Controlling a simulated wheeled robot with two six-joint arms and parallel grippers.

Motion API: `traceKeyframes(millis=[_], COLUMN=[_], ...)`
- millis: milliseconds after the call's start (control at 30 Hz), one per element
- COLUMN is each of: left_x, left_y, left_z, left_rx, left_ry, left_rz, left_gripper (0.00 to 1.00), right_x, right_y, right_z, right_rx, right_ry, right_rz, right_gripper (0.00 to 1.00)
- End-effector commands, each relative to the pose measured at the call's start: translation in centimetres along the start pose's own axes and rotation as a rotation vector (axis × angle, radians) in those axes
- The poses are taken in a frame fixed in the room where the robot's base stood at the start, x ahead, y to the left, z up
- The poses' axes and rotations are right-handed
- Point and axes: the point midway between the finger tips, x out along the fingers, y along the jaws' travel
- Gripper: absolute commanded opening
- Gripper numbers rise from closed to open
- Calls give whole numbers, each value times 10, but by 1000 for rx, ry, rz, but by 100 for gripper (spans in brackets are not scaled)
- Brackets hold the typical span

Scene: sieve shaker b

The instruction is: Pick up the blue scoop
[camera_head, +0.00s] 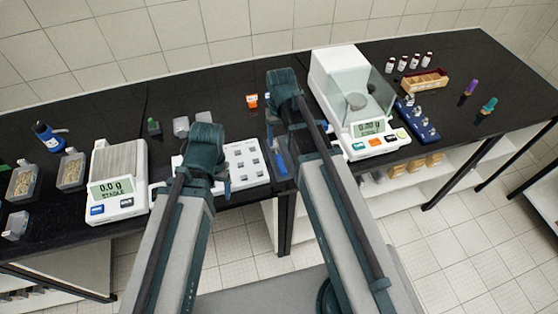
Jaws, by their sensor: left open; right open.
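A narrow blue item (281,163), which looks like the blue scoop, lies on the black bench just right of the white tray with square holes (247,164). It is small in view and partly covered by my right arm, so its full shape cannot be told. My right gripper (274,122) is above the bench, behind and a little left of the blue item, apart from it. It is open and looks empty. My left gripper (221,180) is over the left part of the white tray, left of the blue item. It is open, and its fingers are largely hidden by its own wrist.
A balance (120,185) stands at left, and a balance with a draft shield (338,85) stands close right of my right arm. An orange-red item (252,101) is behind the tray. Containers (70,171) and a blue bottle (48,137) are far left.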

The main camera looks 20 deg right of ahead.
Motion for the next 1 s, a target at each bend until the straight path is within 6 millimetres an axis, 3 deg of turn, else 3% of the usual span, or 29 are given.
traceKeyframes(millis=[33,500,833,1000], left_x=[11,73,77,90], left_y=[1,7,7,8], left_z=[-1,-4,-5,-5], left_rx=[1,6,5,5], left_ry=[0,0,0,0], left_rz=[0,-1,-1,-1], left_gripper=[68,68,68,68], right_x=[11,73,78,91], right_y=[0,0,0,0], right_z=[0,0,0,1], right_rx=[0,0,0,0], right_ry=[0,0,0,0], right_rz=[0,0,0,0], right_gripper=[65,65,65,65])
